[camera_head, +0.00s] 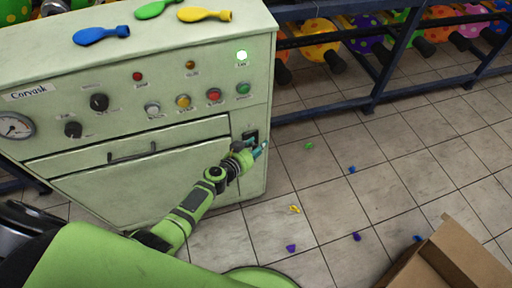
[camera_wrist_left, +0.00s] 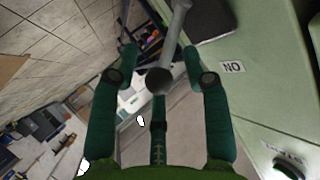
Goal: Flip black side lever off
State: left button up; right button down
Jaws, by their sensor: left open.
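The side lever (camera_wrist_left: 178,35) shows in the left wrist view as a grey rod with a dark round knob (camera_wrist_left: 160,80). It comes out beside a black plate (camera_wrist_left: 210,18) on the green machine's side. My left gripper (camera_wrist_left: 160,62) is open, with one teal finger on each side of the knob; I cannot tell whether either touches it. In the head view the left gripper (camera_head: 262,150) is at the machine's right front edge, just below the black plate (camera_head: 250,136), and mostly hides the lever. My right gripper is not in view.
A label (camera_wrist_left: 232,67) reads as "NO" in the wrist view. A blue rack (camera_head: 380,60) stands behind, and a cardboard box (camera_head: 450,255) sits at lower right.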

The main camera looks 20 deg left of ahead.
pick_arm(q)
grip_shut()
jog(key=shift+s+f+b, duration=0.1)
jog(key=shift+b, duration=0.3)
